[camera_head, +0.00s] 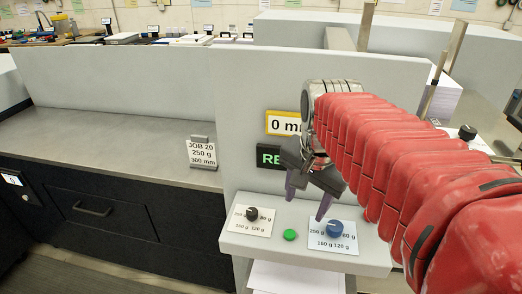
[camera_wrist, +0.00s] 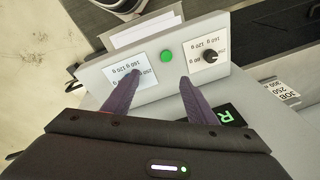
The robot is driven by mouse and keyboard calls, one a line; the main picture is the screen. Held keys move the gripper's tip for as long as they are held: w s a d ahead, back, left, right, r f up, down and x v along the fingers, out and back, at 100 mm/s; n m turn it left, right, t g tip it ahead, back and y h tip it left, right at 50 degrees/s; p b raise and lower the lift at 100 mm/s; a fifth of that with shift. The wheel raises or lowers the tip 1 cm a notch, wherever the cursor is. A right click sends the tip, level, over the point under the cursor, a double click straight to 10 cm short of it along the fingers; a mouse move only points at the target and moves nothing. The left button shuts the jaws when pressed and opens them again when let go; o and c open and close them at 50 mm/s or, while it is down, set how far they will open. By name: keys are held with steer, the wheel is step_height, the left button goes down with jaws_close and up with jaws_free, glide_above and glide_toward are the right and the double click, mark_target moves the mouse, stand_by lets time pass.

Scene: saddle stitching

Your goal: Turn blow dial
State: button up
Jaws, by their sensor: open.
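Two dials sit on a light grey shelf panel (camera_head: 305,246) in the head view. A black dial (camera_head: 252,214) is on the left plate and a blue dial (camera_head: 334,227) on the right plate. Both plates carry gram marks; no word naming the blow dial is readable. My gripper (camera_head: 306,201) is open and empty above the panel, one purple finger just by the blue dial; contact cannot be told. In the wrist view my gripper (camera_wrist: 160,79) points at the panel. The black dial (camera_wrist: 210,56) shows right of the fingers; the blue dial is largely hidden by the left finger.
A green button (camera_head: 290,235) lies between the dials. A "0 m…" sign (camera_head: 282,122) and a green-lettered display (camera_head: 268,156) are on the upright wall behind, partly covered by my gripper. The grey counter (camera_head: 110,135) at left is mostly clear.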

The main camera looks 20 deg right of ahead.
steer(key=s+a+f+n+t, duration=0.1)
steer(key=a+n, duration=0.5)
steer(key=s+a+f+n+t, duration=0.2)
steer(key=a+n, duration=0.3)
steer(key=n, duration=0.1)
steer(key=shift+s+a+f+n+y, duration=0.3)
steer(key=shift+a+y, duration=0.05)
steer(key=shift+y, duration=0.05)
steer(key=shift+c, duration=0.6)
